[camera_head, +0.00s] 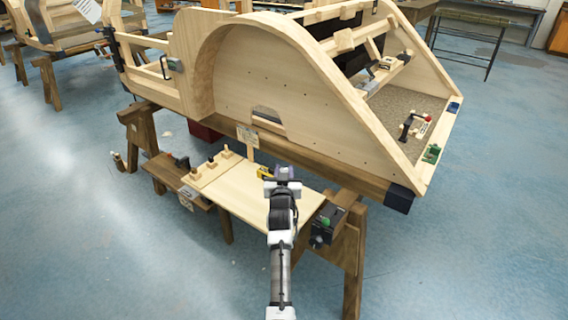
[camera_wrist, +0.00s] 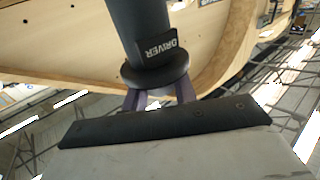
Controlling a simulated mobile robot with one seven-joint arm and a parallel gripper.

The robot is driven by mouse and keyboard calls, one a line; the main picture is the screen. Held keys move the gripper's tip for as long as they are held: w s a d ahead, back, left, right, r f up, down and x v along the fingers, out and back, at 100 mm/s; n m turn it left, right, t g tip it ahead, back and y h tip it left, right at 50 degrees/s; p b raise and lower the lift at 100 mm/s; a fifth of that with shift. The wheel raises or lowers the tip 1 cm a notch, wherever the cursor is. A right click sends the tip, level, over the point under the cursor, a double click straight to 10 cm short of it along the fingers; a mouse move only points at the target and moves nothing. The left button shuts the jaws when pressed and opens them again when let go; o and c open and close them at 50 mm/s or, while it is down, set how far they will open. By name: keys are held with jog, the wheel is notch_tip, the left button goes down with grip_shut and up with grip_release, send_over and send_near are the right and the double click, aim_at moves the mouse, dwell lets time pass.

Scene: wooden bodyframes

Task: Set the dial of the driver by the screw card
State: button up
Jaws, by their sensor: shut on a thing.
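The driver (camera_wrist: 139,30) is a thick black cylinder with a flared collar and a label reading DRIVER, seen close up in the wrist view. My gripper (camera_wrist: 158,97) has its two purple-grey fingers around the driver just below the collar and is shut on it. In the head view my gripper (camera_head: 284,173) is over the pale work board (camera_head: 240,200), and my arm hides part of the board. A small pale card (camera_head: 247,137) stands at the board's back edge; its print is too small to read, so I cannot tell whether it is the screw card. I cannot make out the dial.
A large wooden bodyframe (camera_head: 270,70) rises behind the board. A yellow and black item (camera_head: 264,172) lies beside my gripper. Small wooden pegs (camera_head: 211,161) stand on the board's left. A dark box with a green part (camera_head: 325,225) is at the right edge.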

jog(key=shift+d+f+n+y+b, duration=0.15)
jog(key=shift+n+y+b, duration=0.1)
jog(key=shift+n+y, duration=0.25)
jog(key=shift+d+r+n+y+b, duration=0.1)
jog(key=shift+d+n+y+b, duration=0.15)
jog(key=shift+y, duration=0.35)
jog(key=y+b, duration=0.1)
jog(key=b, duration=0.1)
jog(key=n+y+b, duration=0.1)
jog(key=b, duration=0.1)
jog(key=n+y+b, duration=0.1)
jog(key=shift+a+f+g+b, duration=0.25)
jog(key=shift+f+g+b, duration=0.05)
jog(key=shift+f+b, duration=0.1)
jog(key=n+y+b, duration=0.1)
jog(key=b, duration=0.2)
jog(key=n+g+y+b, duration=0.1)
jog(key=y+b, duration=0.1)
jog(key=b, duration=0.2)
jog(key=shift+a+r, duration=0.1)
jog(key=shift+r, duration=0.05)
jog(key=shift+n+y+b, duration=0.25)
jog(key=shift+y+b, duration=0.25)
jog(key=shift+b, duration=0.75)
jog(key=shift+r+n+g+y+b, duration=0.15)
jog(key=shift+n+g+y+b, duration=0.55)
jog(key=shift+b, duration=1)
jog(key=shift+r+n+g+y+b, duration=0.15)
jog(key=shift+n+g+y+b, duration=0.55)
jog(key=shift+b, duration=0.95)
